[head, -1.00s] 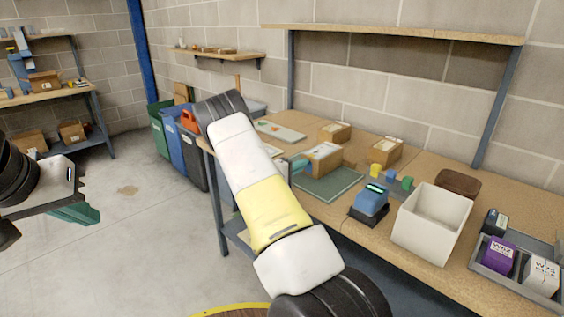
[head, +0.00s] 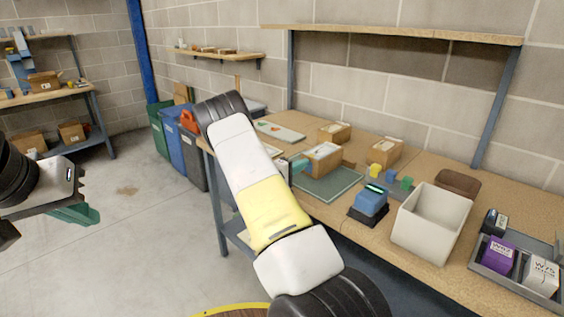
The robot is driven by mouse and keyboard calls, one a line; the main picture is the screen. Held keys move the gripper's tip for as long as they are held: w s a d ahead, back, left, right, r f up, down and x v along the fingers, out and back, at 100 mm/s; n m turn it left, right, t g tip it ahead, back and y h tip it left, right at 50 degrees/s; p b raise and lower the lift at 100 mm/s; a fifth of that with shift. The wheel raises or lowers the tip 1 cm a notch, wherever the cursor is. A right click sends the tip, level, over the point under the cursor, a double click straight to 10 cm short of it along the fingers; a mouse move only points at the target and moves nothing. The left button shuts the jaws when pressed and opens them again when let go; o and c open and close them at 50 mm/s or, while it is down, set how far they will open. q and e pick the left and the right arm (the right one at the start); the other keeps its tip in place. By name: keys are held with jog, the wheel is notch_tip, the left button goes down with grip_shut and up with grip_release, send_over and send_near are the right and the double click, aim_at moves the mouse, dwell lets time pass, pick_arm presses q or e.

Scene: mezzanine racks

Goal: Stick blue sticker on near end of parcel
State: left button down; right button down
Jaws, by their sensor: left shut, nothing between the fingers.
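A brown cardboard parcel (head: 324,160) with a white label on top stands on the green mat (head: 338,189) on the workbench. My right arm crosses the middle of the head view, and its teal gripper (head: 300,166) is at the left side of the parcel, partly hidden by my arm. I cannot tell whether it touches the parcel or holds anything. A pale sheet (head: 286,132) with small green and red marks lies behind. I cannot make out a blue sticker. My left gripper (head: 76,214) is shut and empty over the floor at the far left, away from the bench.
Two more cardboard boxes (head: 384,152) (head: 335,133) stand behind the parcel. A blue device (head: 370,201), small coloured blocks (head: 406,184), an open white bin (head: 430,226) and a grey tray (head: 513,277) fill the bench's right. Coloured waste bins (head: 170,137) stand beyond its left end.

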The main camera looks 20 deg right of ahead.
jog(key=c, duration=1.3)
grip_release()
jog(key=shift+v, duration=3.45)
